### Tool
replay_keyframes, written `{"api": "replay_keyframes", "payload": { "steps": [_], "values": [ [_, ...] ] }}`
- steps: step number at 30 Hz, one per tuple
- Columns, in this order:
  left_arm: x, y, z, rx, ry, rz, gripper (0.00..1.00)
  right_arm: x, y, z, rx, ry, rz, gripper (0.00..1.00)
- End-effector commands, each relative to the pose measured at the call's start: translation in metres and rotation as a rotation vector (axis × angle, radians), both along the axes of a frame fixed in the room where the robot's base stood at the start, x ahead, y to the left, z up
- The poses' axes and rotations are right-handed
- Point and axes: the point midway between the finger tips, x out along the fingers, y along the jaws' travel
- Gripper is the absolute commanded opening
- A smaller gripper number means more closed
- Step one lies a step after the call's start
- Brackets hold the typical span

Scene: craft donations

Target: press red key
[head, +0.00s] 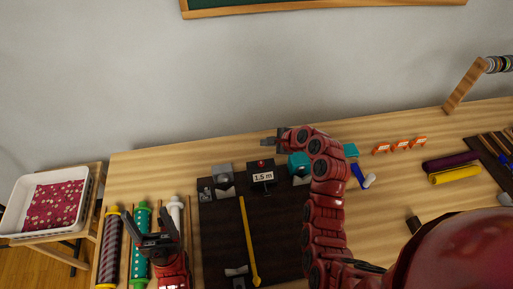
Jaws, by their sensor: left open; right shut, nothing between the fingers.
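The red key (262,163) is a small red spot on top of a dark device with a "1.5 m" display (262,177), at the back of a dark board. My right gripper (270,142) is shut and empty. It points left and appears just behind and above the red key in the picture, apart from it; its exact height is hard to tell. My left gripper (157,222) is open and empty at the front left, over or near the green roll (140,222).
The dark board (222,235) carries a yellow stick (249,240) and grey blocks (222,173). A teal block (299,162) sits right of the display, close to my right arm. Rolls lie at left, beside a white tray (15,210). Orange clips (400,145) stand at right.

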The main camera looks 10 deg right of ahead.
Motion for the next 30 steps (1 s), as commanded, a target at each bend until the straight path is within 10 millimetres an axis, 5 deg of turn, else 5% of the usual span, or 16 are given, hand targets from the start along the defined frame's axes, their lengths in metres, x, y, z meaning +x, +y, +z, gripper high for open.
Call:
{"api": "replay_keyframes", "payload": {
  "steps": [18, 30],
  "values": [
    [0.0, 0.0, 0.0, 0.0, 0.0, 0.0, 0.74, -0.01, 0.005, 0.001, 0.026, 0.062, 0.019, 0.0],
    [0.0, 0.0, -0.038, 0.0, 0.001, 0.0, 0.74, -0.009, 0.005, -0.043, 0.025, 0.061, 0.019, 0.0]
  ]
}}
